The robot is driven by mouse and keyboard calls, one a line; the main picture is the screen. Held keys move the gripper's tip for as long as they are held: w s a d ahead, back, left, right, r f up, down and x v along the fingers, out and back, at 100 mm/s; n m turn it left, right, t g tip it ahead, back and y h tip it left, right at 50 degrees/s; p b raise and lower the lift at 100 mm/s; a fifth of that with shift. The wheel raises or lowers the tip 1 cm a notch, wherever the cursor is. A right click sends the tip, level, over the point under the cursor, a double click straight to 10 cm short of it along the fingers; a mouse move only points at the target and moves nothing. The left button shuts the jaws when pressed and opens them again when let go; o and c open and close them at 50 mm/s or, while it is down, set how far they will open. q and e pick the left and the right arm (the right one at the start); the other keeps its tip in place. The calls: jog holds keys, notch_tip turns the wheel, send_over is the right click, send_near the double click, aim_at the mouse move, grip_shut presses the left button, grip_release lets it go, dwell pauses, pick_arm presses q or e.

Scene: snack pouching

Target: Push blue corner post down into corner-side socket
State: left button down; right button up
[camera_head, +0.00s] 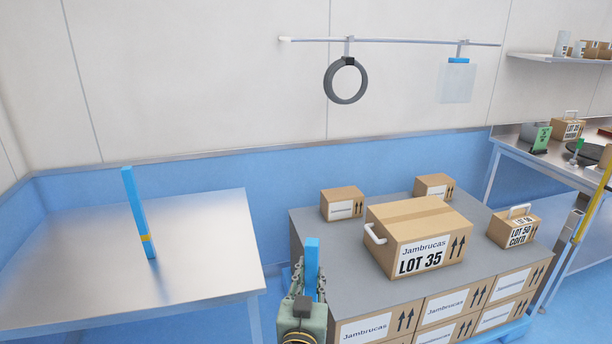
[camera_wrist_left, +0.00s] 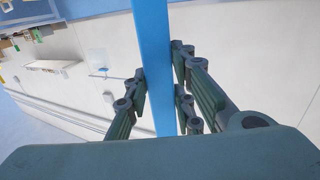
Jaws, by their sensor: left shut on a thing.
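A blue corner post (camera_head: 312,256) stands upright in my left gripper (camera_head: 310,278), beside the near left corner of the stacked boxes in the head view. In the left wrist view, the fingers of the left gripper (camera_wrist_left: 160,95) are shut on both sides of the blue corner post (camera_wrist_left: 152,40). The post's lower end is hidden behind my gripper, and I cannot see a corner-side socket or tell whether the post touches one. A second blue post (camera_head: 138,210) with a yellow band stands upright on the metal table at the left. My right gripper is not in view.
The box stack has a grey top sheet (camera_head: 325,248) and a blue pallet (camera_head: 515,331) below. A large LOT 35 carton (camera_head: 420,236) and several small cartons stand on top. The metal table (camera_head: 205,240) is otherwise clear. A side bench (camera_head: 530,150) stands at the right.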

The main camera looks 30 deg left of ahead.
pick_arm(q)
jog(key=w+a+r+n+g+y+p, duration=0.55)
jog(key=w+a+r, duration=0.45)
jog(key=w+r, duration=0.45)
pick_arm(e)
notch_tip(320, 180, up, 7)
pick_arm(q)
notch_tip(320, 180, down, 7)
jog(key=t+b, duration=0.1)
jog(key=b, duration=0.6)
jog(key=shift+d+r+m, duration=0.15)
jog(key=shift+r+m, duration=0.05)
jog(key=shift+m, duration=0.25)
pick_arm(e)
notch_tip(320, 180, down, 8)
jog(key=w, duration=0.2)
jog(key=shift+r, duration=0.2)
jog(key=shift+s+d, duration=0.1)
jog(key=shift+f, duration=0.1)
pick_arm(q)
jog(key=shift+b, duration=0.55)
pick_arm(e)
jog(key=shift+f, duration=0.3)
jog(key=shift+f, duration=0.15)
pick_arm(q)
jog(key=shift+b, duration=0.4)
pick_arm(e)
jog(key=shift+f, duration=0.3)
